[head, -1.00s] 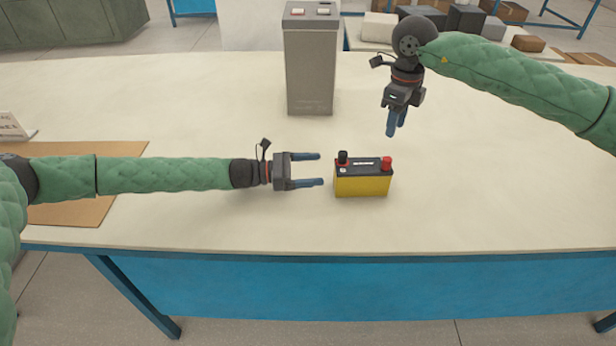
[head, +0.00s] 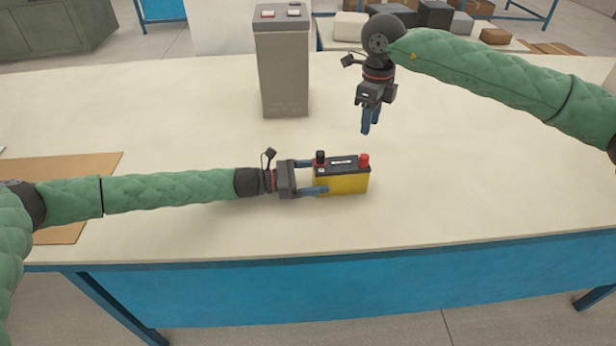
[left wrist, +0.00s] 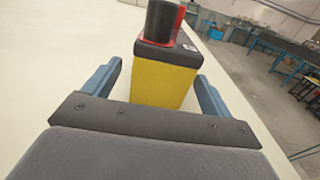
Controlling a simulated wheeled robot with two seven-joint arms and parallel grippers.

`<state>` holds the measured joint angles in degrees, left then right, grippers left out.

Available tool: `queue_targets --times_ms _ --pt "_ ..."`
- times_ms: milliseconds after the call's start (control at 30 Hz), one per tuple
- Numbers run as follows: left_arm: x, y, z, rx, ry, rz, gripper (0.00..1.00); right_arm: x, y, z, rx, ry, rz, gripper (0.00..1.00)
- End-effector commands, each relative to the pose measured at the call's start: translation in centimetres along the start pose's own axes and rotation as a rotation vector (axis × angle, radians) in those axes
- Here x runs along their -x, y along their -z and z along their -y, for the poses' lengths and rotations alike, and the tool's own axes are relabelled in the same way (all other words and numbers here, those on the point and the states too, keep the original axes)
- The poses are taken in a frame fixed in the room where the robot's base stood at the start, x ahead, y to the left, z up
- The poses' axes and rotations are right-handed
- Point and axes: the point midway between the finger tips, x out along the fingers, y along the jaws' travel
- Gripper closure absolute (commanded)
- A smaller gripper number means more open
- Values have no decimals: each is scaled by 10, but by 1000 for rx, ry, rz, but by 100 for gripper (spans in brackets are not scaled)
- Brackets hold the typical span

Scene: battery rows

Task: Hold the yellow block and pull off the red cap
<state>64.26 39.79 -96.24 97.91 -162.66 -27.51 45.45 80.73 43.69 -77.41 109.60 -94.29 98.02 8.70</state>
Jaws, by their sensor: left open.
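The yellow block (head: 345,184) is a battery with a black top, upright on the table. A red cap (head: 364,160) sits on the right end of its top and a black cap (head: 320,157) on the left end. In the left wrist view the yellow block (left wrist: 160,82) stands between the two fingers, with gaps at both sides. My left gripper (head: 314,177) is open around the block's left end. My right gripper (head: 368,120) points down above the table, behind and above the red cap, apart from it; its finger gap is not clear from this angle.
A grey box-shaped post (head: 284,75) with buttons on top stands behind the block. A brown board (head: 75,170) lies at the table's left. The table (head: 480,190) is clear to the right of the block. Its front edge is close in front.

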Motion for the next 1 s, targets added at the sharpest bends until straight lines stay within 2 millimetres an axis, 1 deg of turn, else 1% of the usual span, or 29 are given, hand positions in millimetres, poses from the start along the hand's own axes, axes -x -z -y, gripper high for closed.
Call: queue_targets --times_ms 200,233,367,400,467,500,567,600,667,1000 --pt "-1 0 0 0 0 0 15 0 0 0 0 0 0 64" --pt "-1 0 0 0 0 0 17 0 0 0 0 0 0 64" --pt "0 0 0 -1 0 0 43 0 0 0 0 0 0 64" --pt "0 0 0 -1 0 0 51 0 0 0 0 0 0 64" --pt "0 0 0 -1 0 0 63 0 0 0 0 0 0 64" --pt "0 0 0 -1 0 0 70 0 0 0 0 0 0 64" --pt "0 0 0 -1 0 0 82 0 0 0 0 0 0 64" --pt "0 0 0 -1 0 0 90 0 0 0 0 0 0 64" --pt "0 0 0 -1 0 0 100 0 0 0 0 0 0 64" --pt "0 0 0 -1 0 0 100 0 0 0 0 0 0 64"
